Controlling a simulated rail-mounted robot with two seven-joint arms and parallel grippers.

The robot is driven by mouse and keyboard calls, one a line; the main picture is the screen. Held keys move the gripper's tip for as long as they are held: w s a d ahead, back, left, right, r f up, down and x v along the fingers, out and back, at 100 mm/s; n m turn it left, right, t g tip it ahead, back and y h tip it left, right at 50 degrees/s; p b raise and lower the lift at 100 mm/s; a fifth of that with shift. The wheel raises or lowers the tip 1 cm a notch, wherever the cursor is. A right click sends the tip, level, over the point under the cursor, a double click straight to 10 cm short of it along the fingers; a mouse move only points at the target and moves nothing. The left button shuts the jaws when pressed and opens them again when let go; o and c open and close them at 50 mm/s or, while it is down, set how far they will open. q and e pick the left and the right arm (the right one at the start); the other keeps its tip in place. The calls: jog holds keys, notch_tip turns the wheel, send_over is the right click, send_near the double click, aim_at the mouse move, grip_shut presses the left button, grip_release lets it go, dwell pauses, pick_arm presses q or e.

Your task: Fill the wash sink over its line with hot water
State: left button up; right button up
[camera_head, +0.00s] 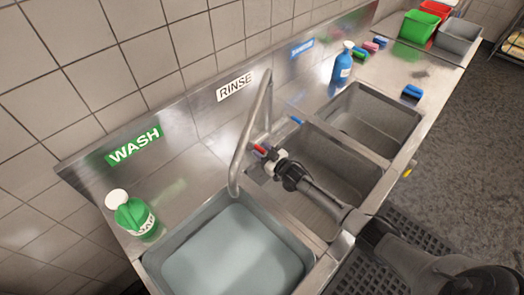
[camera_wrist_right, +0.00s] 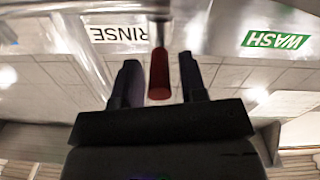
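The wash sink (camera_head: 165,258) is the basin below the green WASH sign (camera_head: 135,146) and holds bluish-grey water. I cannot make out a fill line on its walls. The metal faucet (camera_head: 248,132) stands behind the sinks, and its spout end hangs over the back of the wash sink. I cannot tell whether water is running. My right gripper (camera_head: 266,160) is at the red hot handle (camera_head: 260,149). In the right wrist view the red handle (camera_wrist_right: 160,75) sits between the open fingers (camera_wrist_right: 160,85), with a gap on both sides. My left gripper is out of view.
The rinse basin (camera_head: 335,160) and a third basin (camera_head: 372,118) lie to the right. A blue handle (camera_head: 296,120) is on the faucet's far side. A green soap bottle (camera_head: 133,215) stands left of the wash sink. A blue spray bottle (camera_head: 342,65) stands farther back.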

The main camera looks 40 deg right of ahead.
grip_shut()
jog(key=shift+a+r, duration=0.1)
jog(key=shift+a+m+h+p, duration=0.35)
jog(key=shift+m+h+p, duration=0.15)
jog(key=shift+h, duration=0.3)
jog(key=shift+a+m+h+p, duration=0.4)
jog(key=shift+m+h, duration=0.4)
jog(key=shift+h, duration=0.3)
jog(key=shift+w+a+m+g+h, duration=0.1)
jog(key=shift+a+m+g+h, duration=0.15)
jog(key=shift+h, duration=0.3)
jog(key=shift+w+a+m+g+h, duration=0.15)
jog(key=shift+m+h, duration=0.2)
jog(key=shift+h, duration=0.2)
jog(key=shift+s, duration=0.1)
jog(key=shift+o, duration=0.7)
grip_release()
